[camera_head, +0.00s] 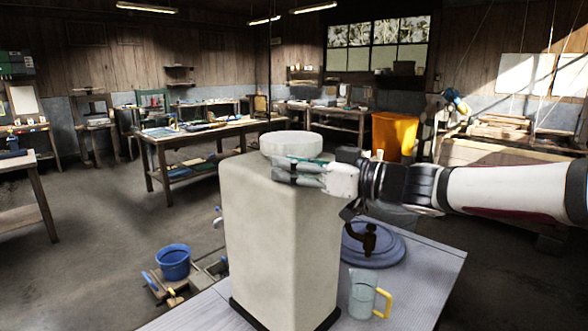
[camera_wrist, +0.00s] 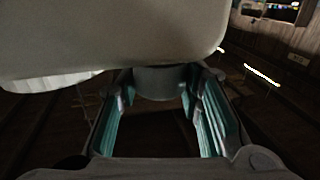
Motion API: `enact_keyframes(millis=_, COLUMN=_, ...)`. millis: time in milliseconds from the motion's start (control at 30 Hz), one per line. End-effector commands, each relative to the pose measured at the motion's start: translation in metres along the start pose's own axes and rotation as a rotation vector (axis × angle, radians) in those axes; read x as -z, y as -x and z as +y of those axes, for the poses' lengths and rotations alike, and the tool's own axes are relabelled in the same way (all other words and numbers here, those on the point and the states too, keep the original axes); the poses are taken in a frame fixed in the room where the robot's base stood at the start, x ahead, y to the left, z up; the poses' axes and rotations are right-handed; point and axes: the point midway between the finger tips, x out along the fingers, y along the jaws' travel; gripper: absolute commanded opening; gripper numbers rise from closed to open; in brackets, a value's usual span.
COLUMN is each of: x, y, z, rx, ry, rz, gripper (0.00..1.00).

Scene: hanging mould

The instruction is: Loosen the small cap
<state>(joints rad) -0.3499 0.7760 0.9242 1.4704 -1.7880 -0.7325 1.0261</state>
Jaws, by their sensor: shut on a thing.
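A tall off-white block-shaped mould (camera_head: 270,240) stands upright in the middle of the head view, with a wide round pale piece (camera_head: 290,142) on top. My gripper (camera_head: 288,172) reaches in from the right, its fingers at the mould's upper part, just below the round piece. In the wrist view the fingers of my gripper (camera_wrist: 160,88) are shut on a short grey round cap (camera_wrist: 158,82), one on each side. The cap sits against the pale body (camera_wrist: 120,35). In the head view my fingers hide the cap.
The mould stands on a grey table (camera_head: 420,285). A glass mug with a yellow handle (camera_head: 362,296), a blue-grey round disc (camera_head: 385,252) and a brown tap-like fitting (camera_head: 360,238) are to its right. A blue bucket (camera_head: 173,263) is at lower left.

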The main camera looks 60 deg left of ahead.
Motion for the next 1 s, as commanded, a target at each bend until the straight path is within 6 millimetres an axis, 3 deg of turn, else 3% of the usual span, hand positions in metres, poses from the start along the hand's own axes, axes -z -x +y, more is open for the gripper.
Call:
enact_keyframes(millis=433, x=0.0018, y=-0.001, z=0.0008, rx=0.213, ry=0.004, rz=0.005, gripper=0.06)
enact_keyframes(millis=1000, x=0.0042, y=-0.0007, z=0.0002, rx=0.253, ry=0.003, rz=0.008, gripper=0.06)
